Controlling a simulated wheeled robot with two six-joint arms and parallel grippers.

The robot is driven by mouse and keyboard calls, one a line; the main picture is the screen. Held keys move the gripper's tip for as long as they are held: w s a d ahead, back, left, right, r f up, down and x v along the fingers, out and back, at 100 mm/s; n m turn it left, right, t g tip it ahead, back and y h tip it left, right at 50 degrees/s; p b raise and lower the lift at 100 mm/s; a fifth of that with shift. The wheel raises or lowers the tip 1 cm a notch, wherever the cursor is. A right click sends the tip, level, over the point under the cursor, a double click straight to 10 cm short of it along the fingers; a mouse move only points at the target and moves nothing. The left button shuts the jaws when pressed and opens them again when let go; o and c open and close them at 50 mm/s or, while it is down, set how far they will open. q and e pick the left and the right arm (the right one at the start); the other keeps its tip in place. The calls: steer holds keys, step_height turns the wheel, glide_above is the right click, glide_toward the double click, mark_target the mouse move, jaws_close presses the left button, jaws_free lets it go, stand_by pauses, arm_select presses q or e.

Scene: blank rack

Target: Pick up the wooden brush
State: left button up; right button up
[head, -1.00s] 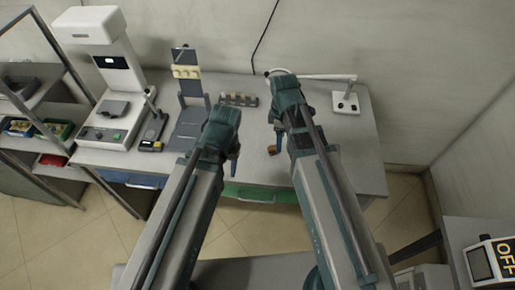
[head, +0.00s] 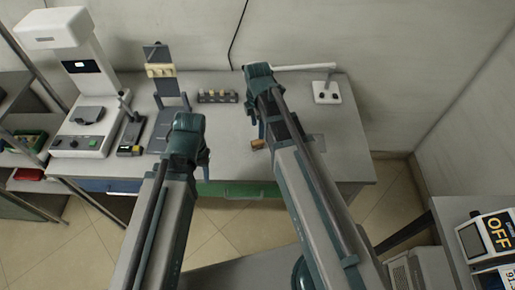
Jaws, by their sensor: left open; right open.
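A small brown wooden thing, which looks like the wooden brush (head: 258,144), lies on the grey table (head: 228,148). It is partly hidden behind my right arm. My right gripper (head: 258,128) is open and reaches over the table, just above the brush in the picture; I cannot tell its height or whether it touches the brush. My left gripper (head: 205,160) is open and empty, near the table's front edge, left of the brush. Both grippers are seen mostly from behind, so their fingers are largely hidden.
A white measuring instrument (head: 90,80) stands at the table's left. Beside it are a stand with a dark panel (head: 158,65) and a small rack (head: 217,97) of pegs. A white lamp (head: 326,92) stands at the back right. Shelves (head: 20,160) stand at far left.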

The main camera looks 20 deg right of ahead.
mark_target(258, 141)
step_height(258, 141, down, 5)
steer(key=b, duration=0.4)
step_height(258, 141, down, 5)
steer(key=b, duration=0.5)
steer(key=shift+w+d+f, duration=0.1)
steer(key=shift+f, duration=0.05)
jaws_close()
